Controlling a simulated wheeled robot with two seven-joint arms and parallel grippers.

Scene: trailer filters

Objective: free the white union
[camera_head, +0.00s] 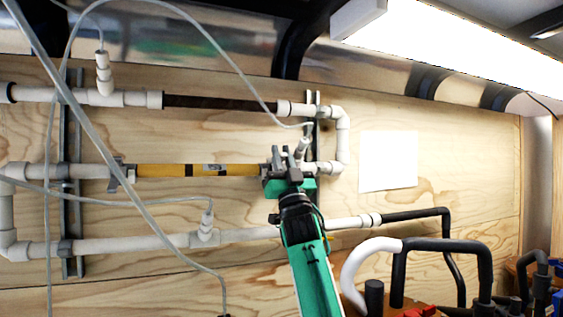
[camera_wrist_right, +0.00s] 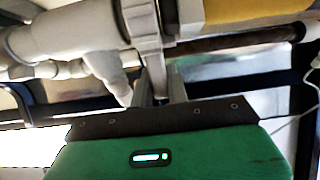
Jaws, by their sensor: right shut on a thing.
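A yellow filter (camera_head: 195,170) with dark bands lies level in the middle pipe line on the plywood wall. At its right end my right gripper (camera_head: 287,165) is shut on a pale winged ring that looks to be the white union. In the wrist view this ring (camera_wrist_right: 147,40) sits between the white pipe (camera_wrist_right: 65,32) and the yellow filter (camera_wrist_right: 250,10). The right gripper's fingers (camera_wrist_right: 161,92) close on its lower wing. The gripper hides much of the ring in the head view. A similar grey winged ring (camera_head: 122,173) is at the filter's left end. My left gripper is not in view.
A dark filter (camera_head: 220,103) runs above, and a white pipe (camera_head: 130,243) runs below. Thin grey hoses hang across the left side. Metal rails (camera_head: 72,220) hold the pipes. Black and white bent pipes (camera_head: 440,245) stand at lower right. A white sheet (camera_head: 388,160) is on the wall.

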